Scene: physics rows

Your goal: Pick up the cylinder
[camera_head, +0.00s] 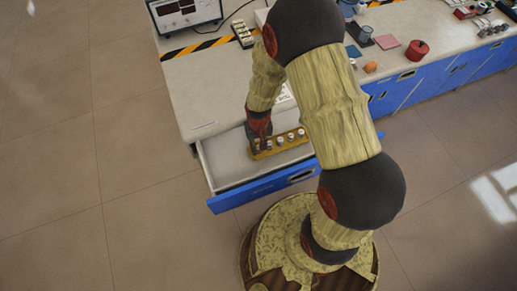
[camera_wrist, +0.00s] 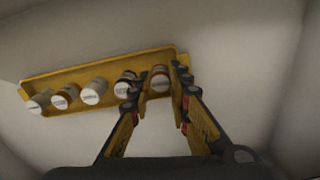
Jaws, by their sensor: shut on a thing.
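A row of small pale-topped cylinders stands in a yellow rack (camera_head: 283,148) inside the open drawer; the rack also shows in the wrist view (camera_wrist: 95,68). My gripper (camera_head: 259,143) reaches down into the drawer at the rack's left end in the head view. In the wrist view my gripper (camera_wrist: 160,82) is shut on the end cylinder (camera_wrist: 160,77), which sits between the two fingertips. The neighbouring cylinder (camera_wrist: 124,86) is close beside the left finger. I cannot tell whether the held cylinder is clear of the rack.
The drawer (camera_head: 226,168) has pale walls and a blue front (camera_head: 262,188). The counter (camera_head: 200,90) above carries an instrument (camera_head: 184,12), a red pot (camera_head: 417,49) and other small items. The drawer floor beside the rack is bare.

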